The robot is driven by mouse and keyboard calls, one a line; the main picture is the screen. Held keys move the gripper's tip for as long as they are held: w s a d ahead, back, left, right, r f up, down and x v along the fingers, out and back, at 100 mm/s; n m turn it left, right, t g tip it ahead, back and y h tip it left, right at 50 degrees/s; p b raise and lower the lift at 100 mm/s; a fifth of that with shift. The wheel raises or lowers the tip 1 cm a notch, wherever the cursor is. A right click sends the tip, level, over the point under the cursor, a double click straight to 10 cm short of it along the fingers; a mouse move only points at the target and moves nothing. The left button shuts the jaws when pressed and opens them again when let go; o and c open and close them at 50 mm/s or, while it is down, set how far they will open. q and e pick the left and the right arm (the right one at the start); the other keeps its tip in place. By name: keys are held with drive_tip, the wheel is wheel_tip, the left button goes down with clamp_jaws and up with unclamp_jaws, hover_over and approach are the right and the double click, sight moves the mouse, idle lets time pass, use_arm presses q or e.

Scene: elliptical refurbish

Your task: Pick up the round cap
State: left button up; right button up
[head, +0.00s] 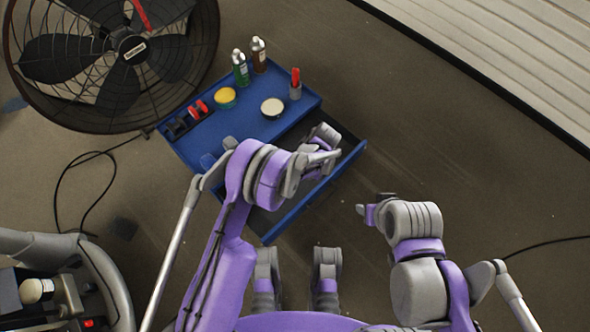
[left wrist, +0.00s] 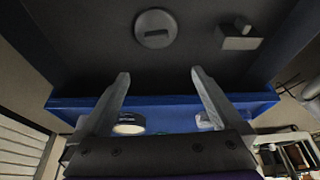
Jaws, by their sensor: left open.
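The round cap (left wrist: 155,29) is a grey disc with a raised bar across its middle. It lies on the dark floor of the open drawer (left wrist: 90,45), at the top centre of the left wrist view. In the head view I cannot make it out; my left arm covers much of the drawer (head: 352,160). My left gripper (left wrist: 160,74) is open and empty, its fingertips pointing toward the cap but apart from it. In the head view the left gripper (head: 322,158) is over the drawer. My right gripper (head: 367,213) is right of the drawer, its jaws unclear.
A grey block with a knob (left wrist: 239,38) lies right of the cap in the drawer. The blue cabinet top (head: 240,118) holds spray cans (head: 240,68), a yellow-lidded tin (head: 225,97), a cream-lidded tin (head: 272,107) and a red-topped item (head: 295,84). A large fan (head: 120,60) stands behind.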

use_arm(q)
drive_tip(key=shift+n, duration=0.3)
drive_tip(key=f, duration=0.3)
drive_tip(key=f+b, duration=0.1)
drive_tip(key=f, duration=0.2)
drive_tip(key=w+f, duration=0.1)
drive_tip(key=f, duration=0.2)
drive_tip(key=shift+a, duration=0.25)
drive_tip(key=b+x, duration=0.2)
drive_tip(key=x, duration=0.3)
drive_tip(key=shift+f, duration=0.2)
drive_tip(key=c, duration=1.4)
drive_tip(key=shift+r, duration=0.15)
drive_tip(key=shift+c, duration=0.2)
